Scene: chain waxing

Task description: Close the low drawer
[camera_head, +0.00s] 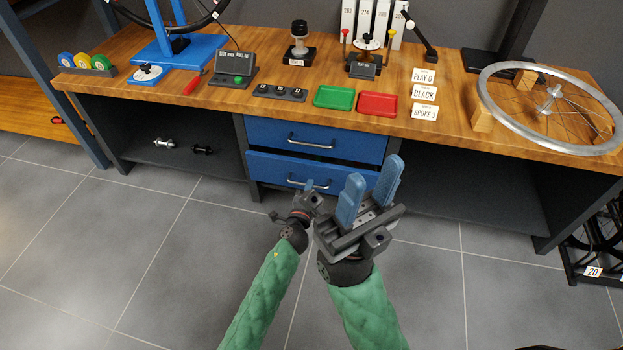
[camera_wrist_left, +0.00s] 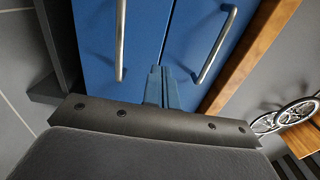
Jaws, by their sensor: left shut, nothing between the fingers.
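The low drawer (camera_head: 268,168) is the lower of two blue drawers under the workbench, with a silver bar handle (camera_head: 308,184). A dark gap shows above its front, and it appears to stand out a little. In the left wrist view the low drawer (camera_wrist_left: 95,45) is the left blue panel. My left gripper (camera_head: 310,185) is shut and empty in front of the low drawer, near its handle. Its fingertips (camera_wrist_left: 160,72) point at the drawer fronts; I cannot tell whether they touch. My right gripper (camera_head: 369,180) is open and empty, raised in front of the drawers' right side.
The upper drawer (camera_head: 350,145) looks shut, with its own handle (camera_head: 311,141). Open dark shelf spaces lie on both sides. The wooden benchtop (camera_head: 440,125) holds a green tray (camera_head: 334,97), a red tray (camera_head: 377,104) and a wheel (camera_head: 500,118). The floor in front is clear.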

